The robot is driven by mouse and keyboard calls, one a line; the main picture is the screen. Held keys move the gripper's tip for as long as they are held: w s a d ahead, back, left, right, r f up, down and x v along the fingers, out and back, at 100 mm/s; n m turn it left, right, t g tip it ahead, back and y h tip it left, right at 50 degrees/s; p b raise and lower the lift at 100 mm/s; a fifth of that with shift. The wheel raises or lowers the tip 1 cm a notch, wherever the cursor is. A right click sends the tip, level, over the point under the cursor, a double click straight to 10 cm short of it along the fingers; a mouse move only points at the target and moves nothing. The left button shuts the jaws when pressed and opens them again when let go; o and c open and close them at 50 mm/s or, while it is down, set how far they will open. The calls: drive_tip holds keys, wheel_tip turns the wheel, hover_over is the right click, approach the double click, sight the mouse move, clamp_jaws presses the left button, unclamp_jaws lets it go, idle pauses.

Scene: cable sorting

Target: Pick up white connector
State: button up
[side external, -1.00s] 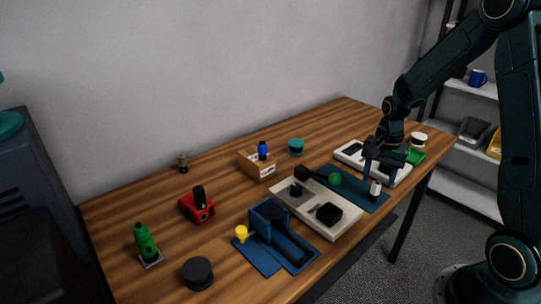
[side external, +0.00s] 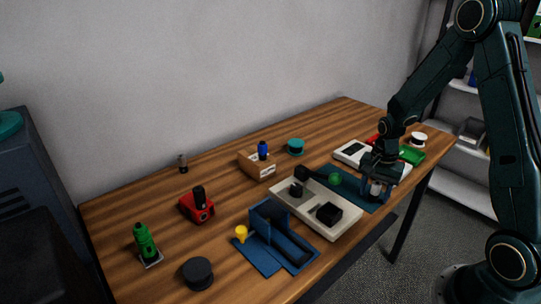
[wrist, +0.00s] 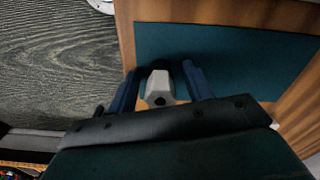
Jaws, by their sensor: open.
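The white connector (wrist: 158,88) stands near the edge of a dark blue-green mat (wrist: 220,65), and in the wrist view it sits between my two fingers. It also shows in the side view (side external: 376,188), low between the fingers. My gripper (side external: 375,190) points down over the mat, at its front right part. In the wrist view my gripper (wrist: 160,85) is open, with one blue finger on each side of the connector. A gap shows beside the connector on the right; contact on the left cannot be told.
A beige tray (side external: 337,229) with black parts lies left of the mat. A white device (side external: 352,150) and a green tray (side external: 412,155) lie behind and to the right. The table's front edge is close.

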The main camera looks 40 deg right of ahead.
sight(377, 183)
drive_tip(key=c, duration=1.1)
drive_tip(key=shift+r, duration=0.1)
wheel_tip(377, 183, up, 20)
drive_tip(key=shift+f, duration=0.1)
idle(0.3)
idle(0.5)
